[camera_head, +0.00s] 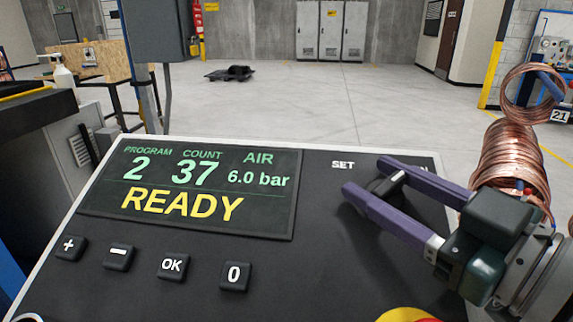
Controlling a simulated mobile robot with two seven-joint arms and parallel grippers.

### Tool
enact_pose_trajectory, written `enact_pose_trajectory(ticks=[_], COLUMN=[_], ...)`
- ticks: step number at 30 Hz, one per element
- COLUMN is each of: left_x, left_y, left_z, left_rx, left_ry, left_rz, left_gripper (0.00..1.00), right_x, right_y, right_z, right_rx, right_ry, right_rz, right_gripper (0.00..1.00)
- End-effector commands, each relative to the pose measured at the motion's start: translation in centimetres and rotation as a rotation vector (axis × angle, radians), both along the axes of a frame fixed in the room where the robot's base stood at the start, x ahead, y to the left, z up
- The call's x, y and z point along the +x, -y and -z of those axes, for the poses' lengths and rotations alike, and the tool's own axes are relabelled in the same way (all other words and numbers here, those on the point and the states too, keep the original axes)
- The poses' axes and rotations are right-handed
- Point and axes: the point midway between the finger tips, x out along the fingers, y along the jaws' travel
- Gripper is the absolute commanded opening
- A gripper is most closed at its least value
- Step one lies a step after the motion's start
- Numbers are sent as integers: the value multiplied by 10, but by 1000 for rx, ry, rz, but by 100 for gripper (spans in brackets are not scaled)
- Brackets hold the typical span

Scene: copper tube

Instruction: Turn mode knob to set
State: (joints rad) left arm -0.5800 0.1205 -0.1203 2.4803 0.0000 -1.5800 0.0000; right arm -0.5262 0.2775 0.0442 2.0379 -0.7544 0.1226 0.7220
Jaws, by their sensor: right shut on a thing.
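The mode knob (384,186) is a dark knob on the sloped control panel (330,262). It sits between the fingers of my right gripper (368,177), which is shut on it. A white pointer mark on the knob's upper right points away from the white SET label (343,164) and toward a second label (424,170). Only the end of that label, an N, shows past the upper finger. The fingers and their shadow hide part of the knob. My left gripper is not in view.
The display (190,190) reads PROGRAM 2, COUNT 37, AIR 6.0 bar and READY. Several buttons, including the 0 button (235,276), line the panel's front. A yellow and red control (408,315) shows at the bottom edge. Copper coils (512,160) stand behind my right gripper.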

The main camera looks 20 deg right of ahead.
Motion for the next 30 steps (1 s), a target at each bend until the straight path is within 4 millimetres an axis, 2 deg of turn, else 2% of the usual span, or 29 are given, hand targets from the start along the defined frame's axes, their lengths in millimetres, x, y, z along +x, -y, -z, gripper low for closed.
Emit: enact_pose_trajectory(ticks=[1, 3, 14, 20, 30], left_x=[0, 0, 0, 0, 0], left_y=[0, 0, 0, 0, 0], left_z=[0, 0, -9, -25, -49], left_rx=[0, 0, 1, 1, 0], left_ry=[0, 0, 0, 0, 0], left_rz=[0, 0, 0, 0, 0], left_gripper=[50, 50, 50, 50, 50], right_x=[0, 0, 0, 0, 1], right_y=[0, 0, 0, 1, 1], right_z=[0, 0, -2, -5, -3], right_rx=[1, 1, -18, -62, -173], right_ry=[0, 0, -11, -36, -102], right_rz=[0, 0, -45, -151, -431], right_gripper=[8, 0, 0, 0, 0])
